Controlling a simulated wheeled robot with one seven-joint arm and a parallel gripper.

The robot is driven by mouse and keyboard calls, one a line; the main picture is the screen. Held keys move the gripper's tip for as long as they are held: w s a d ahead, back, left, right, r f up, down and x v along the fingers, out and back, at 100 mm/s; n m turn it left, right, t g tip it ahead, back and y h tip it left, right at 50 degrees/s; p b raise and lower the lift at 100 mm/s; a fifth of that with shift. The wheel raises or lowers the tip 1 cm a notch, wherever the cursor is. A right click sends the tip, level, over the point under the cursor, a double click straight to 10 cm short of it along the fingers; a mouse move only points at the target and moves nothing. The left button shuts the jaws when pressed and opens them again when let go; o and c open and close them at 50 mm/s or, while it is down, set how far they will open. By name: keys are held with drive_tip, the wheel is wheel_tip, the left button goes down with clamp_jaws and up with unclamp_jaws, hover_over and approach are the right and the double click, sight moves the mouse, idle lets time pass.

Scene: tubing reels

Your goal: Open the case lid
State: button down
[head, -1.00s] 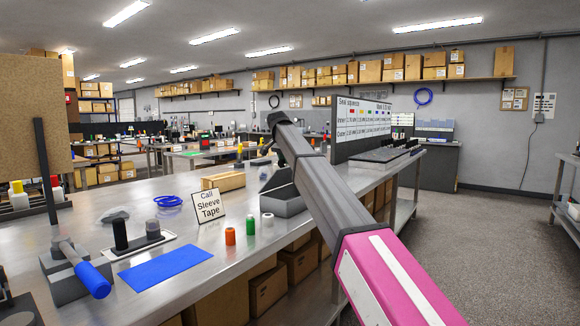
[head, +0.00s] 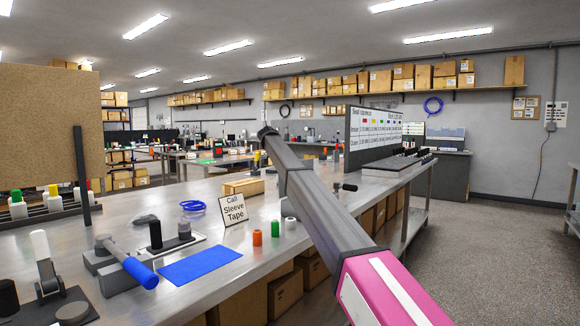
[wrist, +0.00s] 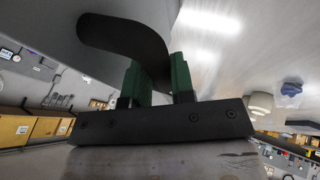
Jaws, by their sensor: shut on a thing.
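My gripper (wrist: 156,80) shows in the wrist view, its green finger pads closed around a black curved handle (wrist: 122,34). In the head view my arm reaches over the bench and covers my gripper and most or all of the case. How far the lid is open cannot be told.
The steel bench (head: 215,262) carries a blue mat (head: 200,265), a sign (head: 233,209), orange (head: 257,238) and green (head: 275,229) spools and a blue coil (head: 193,205). A dark board (head: 385,135) stands beyond my arm. The floor at right (head: 490,250) is clear.

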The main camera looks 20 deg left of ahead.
drive_tip(key=shift+a+f, duration=0.15)
drive_tip(key=shift+f, duration=0.1)
drive_tip(key=c, duration=1)
unclamp_jaws()
drive_tip(key=shift+w+r, duration=0.1)
drive_tip(key=shift+r, duration=0.05)
